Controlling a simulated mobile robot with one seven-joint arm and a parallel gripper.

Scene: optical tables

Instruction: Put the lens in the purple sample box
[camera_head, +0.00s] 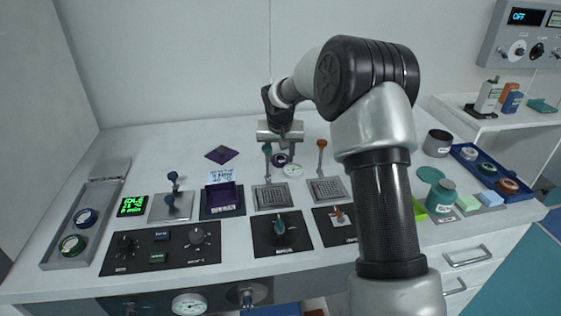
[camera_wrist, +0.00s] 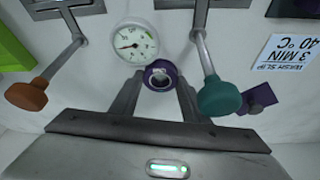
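The lens (camera_head: 280,160) is a small dark purple ring on the white bench, beside a white dial gauge. In the wrist view the lens (camera_wrist: 160,75) shows between the tips of my gripper (camera_wrist: 160,84). The two fingers are apart, one on each side of it; I see no clear contact. In the head view my gripper (camera_head: 282,150) points down just over the lens, and its tips are hard to make out. The purple sample box (camera_head: 222,200) stands open at the left of centre, with no contents visible. A purple lid (camera_head: 221,154) lies behind it.
A teal-tipped lever (camera_wrist: 219,96) and an orange-tipped lever (camera_wrist: 27,95) rise on either side of my gripper. The dial gauge (camera_wrist: 133,44) sits close to the lens. Control panels line the bench front.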

